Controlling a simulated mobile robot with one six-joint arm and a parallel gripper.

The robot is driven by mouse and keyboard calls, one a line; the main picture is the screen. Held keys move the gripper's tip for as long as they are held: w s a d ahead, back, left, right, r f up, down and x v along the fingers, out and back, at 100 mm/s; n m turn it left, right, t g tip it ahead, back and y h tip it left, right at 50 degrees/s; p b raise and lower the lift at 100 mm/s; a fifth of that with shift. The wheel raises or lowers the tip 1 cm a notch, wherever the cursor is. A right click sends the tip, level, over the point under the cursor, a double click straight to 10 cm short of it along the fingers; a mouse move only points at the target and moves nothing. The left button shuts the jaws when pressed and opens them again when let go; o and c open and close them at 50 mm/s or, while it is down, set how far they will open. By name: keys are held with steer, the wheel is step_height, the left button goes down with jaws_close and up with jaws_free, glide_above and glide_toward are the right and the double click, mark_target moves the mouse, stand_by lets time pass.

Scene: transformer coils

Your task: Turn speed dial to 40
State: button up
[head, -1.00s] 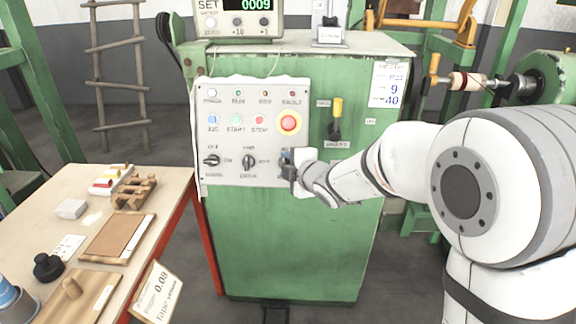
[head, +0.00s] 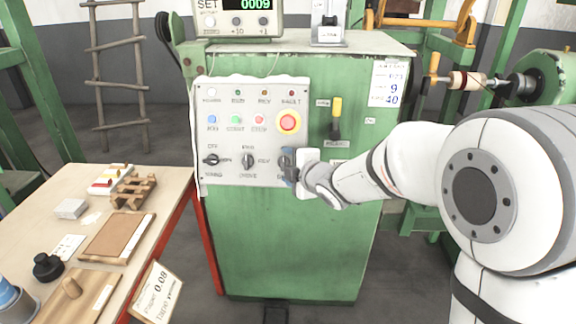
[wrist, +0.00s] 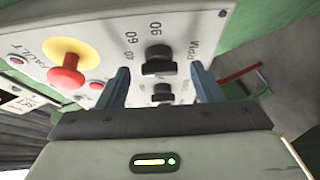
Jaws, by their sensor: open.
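The grey-white control panel (head: 222,137) is on the front of the green cabinet. My gripper (head: 287,165) is at the panel's lower right and hides the dial there in the head view. In the wrist view the black speed dial (wrist: 158,58) shows ahead, with numbers such as 60 and 90 printed around it. The two blue-grey fingers of my gripper (wrist: 161,87) are open, one on either side of the dial in the picture. I cannot tell whether they touch it. The dial's exact setting is not readable.
A red stop button (head: 289,122) sits above my gripper. Two black knobs, left (head: 211,160) and middle (head: 249,161), are beside it. A yellow-handled lever (head: 336,118) is to the right. A card (head: 388,84) shows 9 and 40. A wooden table (head: 158,181) stands left.

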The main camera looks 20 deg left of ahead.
steer(key=v, duration=0.6)
steer(key=shift+s+d, duration=0.25)
steer(key=shift+d+r, duration=0.1)
steer(key=shift+r, duration=0.05)
steer(key=s+d+r+m+h+p, duration=0.2)
steer(key=d+m+h+p, duration=0.15)
steer(key=d+m, duration=0.45)
steer(key=s+d+r+m+h+p, duration=0.25)
steer(key=d+m+h, duration=0.25)
steer(key=d, duration=0.7)
steer(key=s+d+m+g+p, duration=0.1)
steer(key=s+d+m+g, duration=0.1)
steer(key=s, duration=0.4)
steer(key=s+d+m+g+h+p, duration=0.1)
steer(key=s+d+m+g+p, duration=0.1)
steer(key=s+m, duration=0.4)
steer(key=s+d+m+g+p, duration=0.2)
steer(key=s+d+m+g, duration=0.1)
steer(key=s+d+m, duration=0.1)
steer(key=shift+s+d+r, duration=0.2)
steer(key=shift+s+d, duration=0.5)
steer(key=shift+s, duration=0.4)
steer(key=shift+h, duration=0.25)
